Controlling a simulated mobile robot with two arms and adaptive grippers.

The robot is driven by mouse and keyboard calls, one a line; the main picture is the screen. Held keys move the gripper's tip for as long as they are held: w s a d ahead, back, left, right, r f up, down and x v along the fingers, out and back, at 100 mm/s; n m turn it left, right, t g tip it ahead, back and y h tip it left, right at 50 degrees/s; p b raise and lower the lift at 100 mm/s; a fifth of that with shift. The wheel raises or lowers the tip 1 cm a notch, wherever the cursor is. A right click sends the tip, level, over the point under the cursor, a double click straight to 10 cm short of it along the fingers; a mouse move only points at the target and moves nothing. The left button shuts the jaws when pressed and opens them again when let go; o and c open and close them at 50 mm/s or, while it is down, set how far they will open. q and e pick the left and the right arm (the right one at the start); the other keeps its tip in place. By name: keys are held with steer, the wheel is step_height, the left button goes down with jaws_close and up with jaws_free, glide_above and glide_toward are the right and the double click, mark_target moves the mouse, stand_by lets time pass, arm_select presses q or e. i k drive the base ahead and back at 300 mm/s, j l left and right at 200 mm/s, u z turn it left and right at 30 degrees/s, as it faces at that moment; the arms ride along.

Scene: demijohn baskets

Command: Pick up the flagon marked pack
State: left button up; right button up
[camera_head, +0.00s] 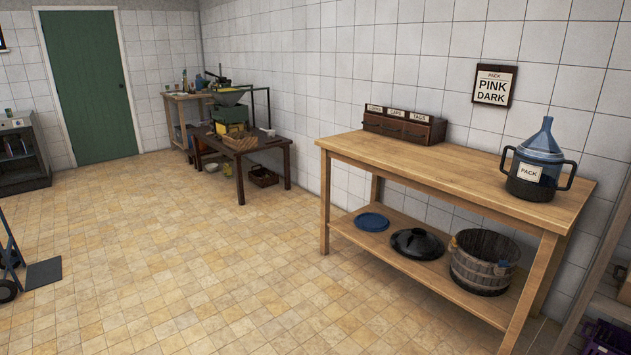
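The flagon marked PACK (541,143) stands upright on the right end of a wooden table (440,172). Its clear blue glass neck and shoulder rise out of a dark holder (529,188) with a loop handle on each side. A white label reading PACK (529,172) is on the front of the holder. Neither of my grippers shows in the head view.
A small drawer box (404,127) stands at the table's back left; the top between is clear. The lower shelf holds a blue disc (371,222), a black lid (417,243) and a wooden tub (484,262). Open tiled floor lies left. A hand truck (12,262) stands at far left.

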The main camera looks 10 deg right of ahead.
mark_target(538, 164)
steer(key=i+l+z, duration=0.2)
steer(key=z, duration=0.2)
steer(key=i+z, duration=0.7)
steer(key=z, duration=0.15)
steer(key=i+j+z, duration=0.1)
steer(key=i+z, duration=0.3)
steer(key=k, duration=0.1)
